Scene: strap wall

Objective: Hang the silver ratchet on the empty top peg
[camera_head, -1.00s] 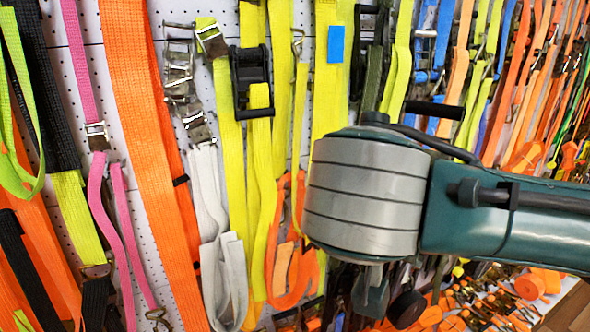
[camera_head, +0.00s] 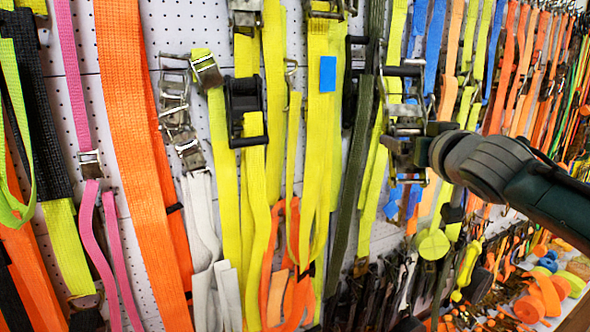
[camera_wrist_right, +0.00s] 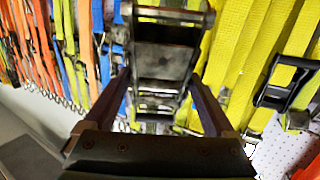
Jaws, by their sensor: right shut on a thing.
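A silver ratchet (camera_head: 403,112) is at the right of centre in the head view, in front of the strap wall. My right gripper (camera_head: 418,150) is shut on it, seen small and partly mixed with the straps behind. In the right wrist view the ratchet (camera_wrist_right: 165,58) fills the space between the two fingers of the gripper (camera_wrist_right: 160,85). I cannot tell whether the ratchet touches the wall or hangs on a peg. The empty top peg cannot be made out. My left gripper is not in view.
A black ratchet (camera_head: 246,110) on yellow straps and a silver buckle chain (camera_head: 175,100) hang to the left. An orange strap (camera_head: 135,120) and a dark green strap (camera_head: 352,190) hang close by. Straps crowd the wall; loose orange gear (camera_head: 540,295) lies at the lower right.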

